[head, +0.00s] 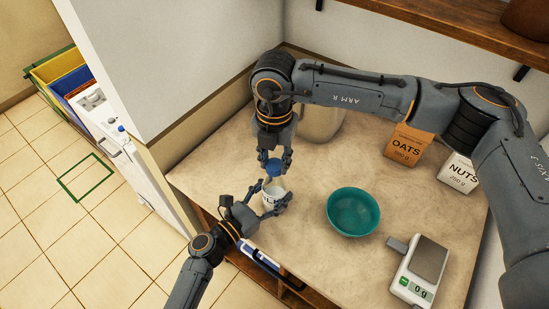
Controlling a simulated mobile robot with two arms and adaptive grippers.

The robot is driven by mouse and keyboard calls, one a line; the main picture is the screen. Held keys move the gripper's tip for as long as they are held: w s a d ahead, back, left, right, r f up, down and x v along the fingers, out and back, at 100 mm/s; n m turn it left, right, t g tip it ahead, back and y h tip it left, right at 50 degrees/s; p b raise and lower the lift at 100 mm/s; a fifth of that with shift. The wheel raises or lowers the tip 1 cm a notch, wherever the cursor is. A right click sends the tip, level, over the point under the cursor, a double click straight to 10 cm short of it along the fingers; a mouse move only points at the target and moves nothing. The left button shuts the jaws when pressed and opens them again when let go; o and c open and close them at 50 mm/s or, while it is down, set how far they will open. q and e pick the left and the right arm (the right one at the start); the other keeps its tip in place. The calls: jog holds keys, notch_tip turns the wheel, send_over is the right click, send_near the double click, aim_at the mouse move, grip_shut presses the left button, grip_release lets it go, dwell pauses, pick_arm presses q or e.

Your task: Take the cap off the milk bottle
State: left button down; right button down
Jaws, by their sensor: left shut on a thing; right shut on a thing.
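The milk bottle (270,198) is white and stands near the left front of the counter. Its blue cap (274,167) shows directly above the bottle's neck; whether it touches the neck is too small to tell. My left gripper (268,207) is shut around the bottle's body from the front and partly covers it. My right gripper (275,160) points down from above and is shut on the cap, its fingers on either side of it.
A teal bowl (353,212) stands to the right of the bottle. A kitchen scale (425,265) is at the front right. Oats (405,148) and nuts (459,174) bags stand at the back right. A wall borders the counter's left, and a wooden shelf (450,28) hangs above.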

jog(key=n, duration=1.4)
jog(key=shift+n, duration=0.3)
jog(key=n, duration=1.6)
jog(key=shift+r, duration=0.1)
jog(key=n, duration=1.6)
